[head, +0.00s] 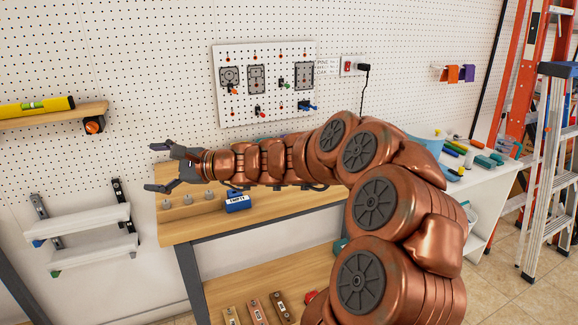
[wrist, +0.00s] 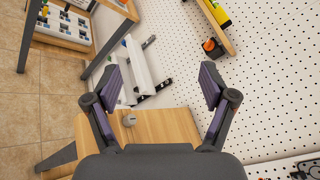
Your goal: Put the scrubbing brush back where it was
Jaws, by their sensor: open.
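I cannot make out a scrubbing brush for certain in either view. My gripper (head: 152,167) is open and empty, reaching left over the left end of the wooden workbench (head: 215,225). In the wrist view its two fingers (wrist: 160,82) are spread wide with nothing between them. The bench corner (wrist: 165,128) and one grey knob (wrist: 129,120) lie beyond and below the fingers. My arm hides part of the bench top and the wall behind it.
A blue box (head: 237,204) stands on the bench near several grey knobs. White shelves (head: 90,220) hang at left, below a wooden shelf (head: 50,117) with a yellow level (head: 37,107). A white table (head: 490,185) with several small items and ladders (head: 560,150) are at right.

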